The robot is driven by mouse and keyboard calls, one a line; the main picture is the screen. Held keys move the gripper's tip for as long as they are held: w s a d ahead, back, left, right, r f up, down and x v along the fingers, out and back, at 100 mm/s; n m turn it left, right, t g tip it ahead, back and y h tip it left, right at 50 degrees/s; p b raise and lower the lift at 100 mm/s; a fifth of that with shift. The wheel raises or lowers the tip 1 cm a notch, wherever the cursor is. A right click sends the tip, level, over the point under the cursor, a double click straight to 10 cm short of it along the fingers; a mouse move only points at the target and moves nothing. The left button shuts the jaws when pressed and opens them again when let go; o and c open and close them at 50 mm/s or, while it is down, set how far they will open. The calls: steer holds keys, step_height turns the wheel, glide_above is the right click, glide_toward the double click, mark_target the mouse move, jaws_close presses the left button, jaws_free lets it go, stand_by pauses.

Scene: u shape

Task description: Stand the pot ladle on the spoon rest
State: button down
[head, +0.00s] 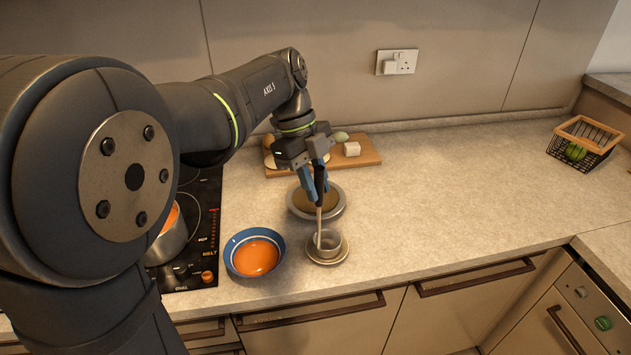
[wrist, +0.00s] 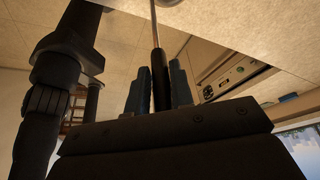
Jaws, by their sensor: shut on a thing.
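My gripper (head: 315,181) is shut on the dark handle of the pot ladle (head: 319,215), which hangs nearly upright with its shaft pointing down. The ladle's grey, cup-like bowl (head: 331,240) is at the spoon rest, a small round beige dish (head: 328,260). I cannot tell whether the bowl touches the dish or is just above it. In the wrist view my gripper's blue fingers (wrist: 159,90) stand either side of the dark handle (wrist: 158,62), and the thin shaft runs out beyond them. The ladle's bowl is outside that view.
A blue bowl of orange soup (head: 254,254) stands left of the spoon rest. A grey round dish (head: 334,209) is behind it. A pot (head: 170,240) sits on the hob at left. A cutting board (head: 368,157) with food lies behind. A wire basket (head: 590,145) is far right; the counter between is clear.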

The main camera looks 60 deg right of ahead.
steer(key=shift+f, duration=0.1)
steer(key=c, duration=1.3)
jaws_free()
steer(key=shift+o, duration=0.2)
steer(key=v, duration=1.2)
steer(key=x, duration=1.2)
steer(key=shift+f, duration=0.15)
step_height(320, 180, up, 3)
steer(key=shift+f, duration=0.1)
steer(key=shift+r, duration=0.7)
